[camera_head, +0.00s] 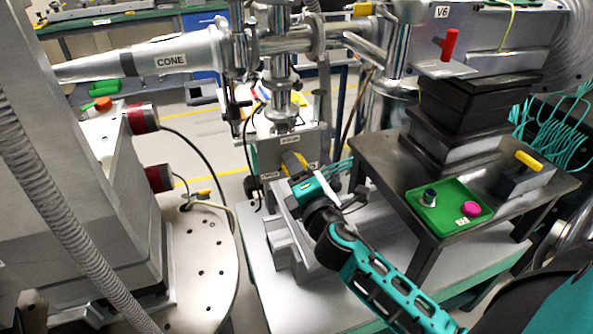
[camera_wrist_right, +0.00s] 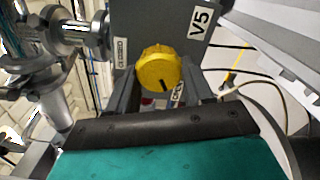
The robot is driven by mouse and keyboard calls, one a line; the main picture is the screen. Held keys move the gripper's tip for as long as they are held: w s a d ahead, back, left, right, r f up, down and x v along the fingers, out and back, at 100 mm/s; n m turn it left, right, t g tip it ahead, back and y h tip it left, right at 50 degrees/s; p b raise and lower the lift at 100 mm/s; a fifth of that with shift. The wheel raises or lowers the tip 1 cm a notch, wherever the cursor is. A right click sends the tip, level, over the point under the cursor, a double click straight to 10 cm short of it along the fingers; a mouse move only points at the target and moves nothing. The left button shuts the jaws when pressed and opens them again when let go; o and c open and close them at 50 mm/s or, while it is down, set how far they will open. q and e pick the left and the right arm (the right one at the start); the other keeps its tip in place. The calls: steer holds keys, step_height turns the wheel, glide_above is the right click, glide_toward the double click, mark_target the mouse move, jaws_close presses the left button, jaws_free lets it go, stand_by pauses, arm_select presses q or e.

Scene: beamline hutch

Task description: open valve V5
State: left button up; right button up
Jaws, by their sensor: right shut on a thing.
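The valve V5 box (camera_wrist_right: 165,22) is grey with a V5 label and carries a round yellow knob (camera_wrist_right: 158,68) with a black pointer line. In the wrist view the pointer is directed down and slightly right, toward a small, partly covered label. Another small label, too small to read surely, sits left of the knob. My right gripper (camera_wrist_right: 160,88) is shut on the knob, one dark finger on each side. In the head view the knob (camera_head: 291,161) shows on the box front at centre, with my right gripper (camera_head: 297,170) at it. My left gripper is out of view.
A black table (camera_head: 385,178) to the right bears a green tray (camera_head: 449,208) with a dark knob and a pink button. The V6 housing (camera_head: 480,25) has a red handle (camera_head: 449,45). The CONE pipe (camera_head: 150,60) and a grey round plate (camera_head: 205,270) lie left. Cables hang around the valve.

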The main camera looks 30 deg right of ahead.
steer(key=shift+r, duration=0.1)
steer(key=o, duration=1)
steer(key=shift+o, duration=0.2)
steer(key=b+v, duration=0.3)
steer(key=v, duration=1)
steer(key=shift+d, duration=0.1)
